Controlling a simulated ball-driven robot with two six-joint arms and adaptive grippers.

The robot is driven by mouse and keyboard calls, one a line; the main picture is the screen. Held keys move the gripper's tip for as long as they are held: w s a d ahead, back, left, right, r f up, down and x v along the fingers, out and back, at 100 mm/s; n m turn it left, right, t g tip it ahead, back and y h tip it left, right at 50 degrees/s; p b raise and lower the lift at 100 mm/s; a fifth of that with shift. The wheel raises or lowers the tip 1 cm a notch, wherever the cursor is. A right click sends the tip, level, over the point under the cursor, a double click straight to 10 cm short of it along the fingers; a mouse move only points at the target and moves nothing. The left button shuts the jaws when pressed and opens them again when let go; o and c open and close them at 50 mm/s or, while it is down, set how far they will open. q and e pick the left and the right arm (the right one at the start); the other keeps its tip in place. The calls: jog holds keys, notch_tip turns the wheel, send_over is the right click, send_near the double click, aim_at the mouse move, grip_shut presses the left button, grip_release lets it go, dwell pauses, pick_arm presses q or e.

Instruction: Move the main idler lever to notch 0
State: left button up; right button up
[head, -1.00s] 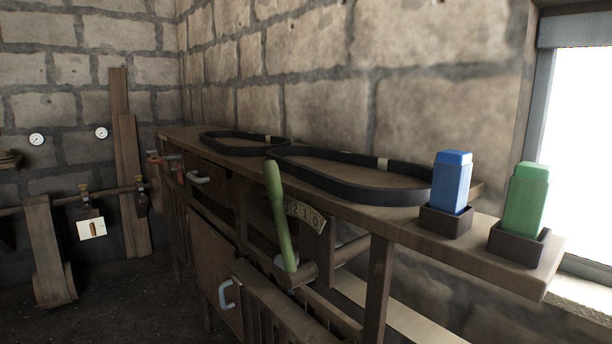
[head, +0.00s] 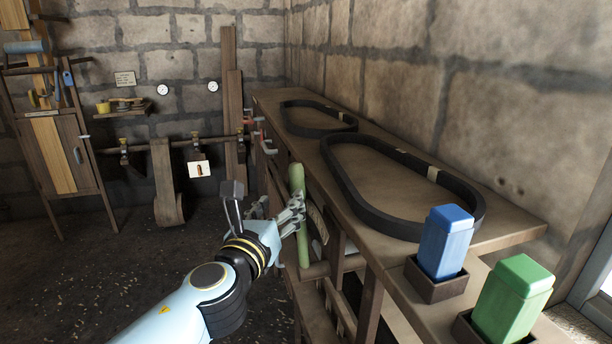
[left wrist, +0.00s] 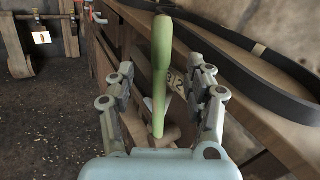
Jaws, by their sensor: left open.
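The green idler lever (head: 298,210) stands nearly upright at the front of the wooden bench. It also shows in the left wrist view (left wrist: 161,70), rising from a brown pivot. My left gripper (head: 292,214) is at the lever in the head view. In the left wrist view its open fingers (left wrist: 162,88) stand on either side of the lever, with gaps showing on both sides. The notch plate (head: 318,222) is beside the lever, partly hidden. A few of its digits show behind the lever in the left wrist view, but I cannot tell which notch the lever is at.
Two black belts lie on the bench top (head: 385,185); the nearer belt (head: 345,185) is larger. A blue block (head: 445,242) and a green block (head: 512,298) stand in dark holders at the near end. Open floor lies left.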

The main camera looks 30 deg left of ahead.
aim_at(294, 186)
pick_arm(q)
jog(key=x, duration=0.3)
jog(key=shift+w, duration=0.35)
jog(key=x, duration=0.5)
jog(key=shift+w+a+f, duration=0.1)
jog(key=shift+w, duration=0.1)
jog(key=shift+w+a, duration=0.1)
jog(key=shift+w, duration=0.3)
pick_arm(e)
jog(key=shift+d+r, duration=0.25)
pick_arm(q)
jog(key=shift+c, duration=0.2)
grip_shut()
pick_arm(e)
jog(key=shift+a, duration=0.35)
